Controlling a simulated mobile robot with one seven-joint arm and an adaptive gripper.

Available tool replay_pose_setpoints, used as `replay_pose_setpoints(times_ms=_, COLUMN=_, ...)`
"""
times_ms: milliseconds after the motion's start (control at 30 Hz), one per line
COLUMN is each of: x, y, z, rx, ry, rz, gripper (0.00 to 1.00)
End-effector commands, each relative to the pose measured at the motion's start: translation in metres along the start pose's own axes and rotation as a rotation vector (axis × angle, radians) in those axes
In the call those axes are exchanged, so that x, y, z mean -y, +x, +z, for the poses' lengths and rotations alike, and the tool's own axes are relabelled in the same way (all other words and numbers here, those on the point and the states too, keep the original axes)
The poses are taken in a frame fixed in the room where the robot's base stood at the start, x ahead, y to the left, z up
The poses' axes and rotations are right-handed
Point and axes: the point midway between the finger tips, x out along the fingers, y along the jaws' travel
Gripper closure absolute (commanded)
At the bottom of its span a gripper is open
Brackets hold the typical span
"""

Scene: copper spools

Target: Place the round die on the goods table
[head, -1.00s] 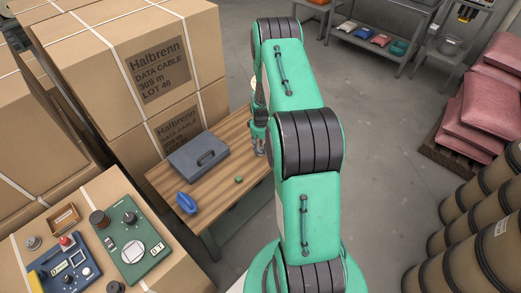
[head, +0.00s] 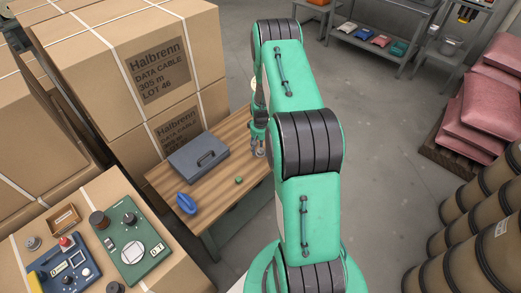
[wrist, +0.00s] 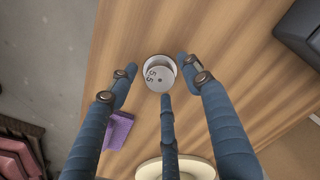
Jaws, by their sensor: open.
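A silvery round disc (wrist: 159,78), with what look like two 5s and a small dark spot on its face, is in the wrist view. I take it to be the round die. A pale rim shows behind its far edge. The brown wooden table (head: 215,215) is beneath it; the frames do not show clearly whether the disc rests on the wood. My gripper (wrist: 159,73) is open, its three blue fingers spread around the disc. In the head view my gripper (head: 258,148) is low over the table's right part, where my arm hides much.
A purple block (wrist: 119,130) and a cream round thing (wrist: 175,169) are near the fingers. A grey case (head: 198,156), a blue object (head: 186,203) and a small green piece (head: 239,180) are on the table. Stacked cartons (head: 150,70) stand against its left side.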

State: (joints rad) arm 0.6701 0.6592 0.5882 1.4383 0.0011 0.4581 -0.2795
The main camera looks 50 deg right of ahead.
Motion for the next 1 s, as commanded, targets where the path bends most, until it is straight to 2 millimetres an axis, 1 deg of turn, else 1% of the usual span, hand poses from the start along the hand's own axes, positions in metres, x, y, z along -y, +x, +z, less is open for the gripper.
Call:
replay_pose_setpoints(times_ms=167, x=0.000, y=-0.015, z=-0.001, rx=-0.003, ry=0.000, rz=0.001, gripper=0.51)
replay_pose_setpoints(times_ms=267, x=0.000, y=-0.027, z=-0.001, rx=-0.002, ry=0.000, rz=0.001, gripper=0.51)
replay_pose_setpoints(times_ms=700, x=0.000, y=-0.097, z=-0.001, rx=-0.003, ry=0.000, rz=0.001, gripper=0.51)
replay_pose_setpoints(times_ms=833, x=0.000, y=-0.111, z=0.000, rx=0.000, ry=0.000, rz=0.000, gripper=0.51)
replay_pose_setpoints(times_ms=1000, x=0.000, y=-0.120, z=0.000, rx=-0.001, ry=0.000, rz=0.000, gripper=0.51)
